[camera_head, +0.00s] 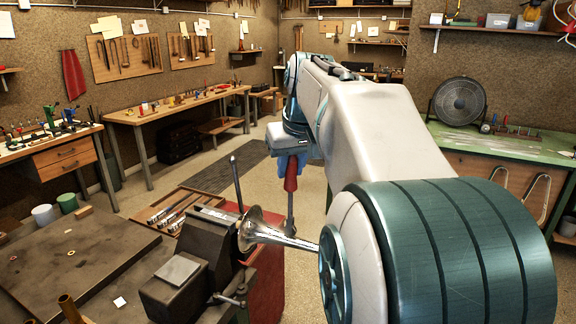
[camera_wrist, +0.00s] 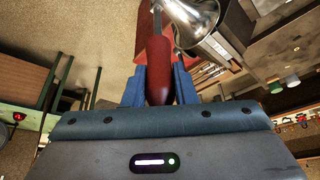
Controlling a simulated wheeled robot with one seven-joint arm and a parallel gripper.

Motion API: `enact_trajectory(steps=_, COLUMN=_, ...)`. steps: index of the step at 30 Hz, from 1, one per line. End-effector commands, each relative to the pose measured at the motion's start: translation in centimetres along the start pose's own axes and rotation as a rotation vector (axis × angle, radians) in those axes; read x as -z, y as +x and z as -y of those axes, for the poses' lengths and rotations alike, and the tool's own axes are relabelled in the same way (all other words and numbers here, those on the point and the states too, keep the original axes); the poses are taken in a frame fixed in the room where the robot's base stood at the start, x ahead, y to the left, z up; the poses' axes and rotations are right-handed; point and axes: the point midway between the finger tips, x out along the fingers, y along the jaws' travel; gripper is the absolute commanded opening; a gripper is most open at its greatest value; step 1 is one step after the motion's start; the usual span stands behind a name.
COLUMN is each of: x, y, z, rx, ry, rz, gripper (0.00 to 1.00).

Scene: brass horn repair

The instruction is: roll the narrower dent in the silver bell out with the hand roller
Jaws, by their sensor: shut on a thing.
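The silver bell (camera_head: 252,232) lies on its side at the bench vise (camera_head: 205,245), its flared rim to the left and its narrow tube pointing right. It also shows at the top of the wrist view (camera_wrist: 203,28). My gripper (camera_head: 291,166) is shut on the red handle of the hand roller (camera_head: 290,180), held upright with its shaft pointing down. In the wrist view, the handle (camera_wrist: 157,72) sits between my blue fingers. The roller's lower end is beside the bell's tube in the head view; I cannot tell whether they touch. No dent can be made out.
A dark steel plate (camera_head: 75,262) covers the bench at left. A tool tray (camera_head: 172,212) lies behind the vise, and a thin rod (camera_head: 237,180) stands upright near the bell. A green bench (camera_head: 508,147) with a fan (camera_head: 459,101) is at right. Open floor lies beyond.

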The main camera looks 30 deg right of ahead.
Motion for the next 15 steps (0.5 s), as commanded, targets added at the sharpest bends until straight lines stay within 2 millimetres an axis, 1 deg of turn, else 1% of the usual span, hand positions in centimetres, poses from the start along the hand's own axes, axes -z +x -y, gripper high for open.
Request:
enact_trajectory(steps=6, x=-0.44, y=-0.31, z=-0.57, rx=-0.001, ry=0.0, rz=-0.004, gripper=0.0)
enact_trajectory(steps=15, x=-0.41, y=-0.43, z=-0.61, rx=-0.001, ry=0.0, rz=-0.004, gripper=0.0)
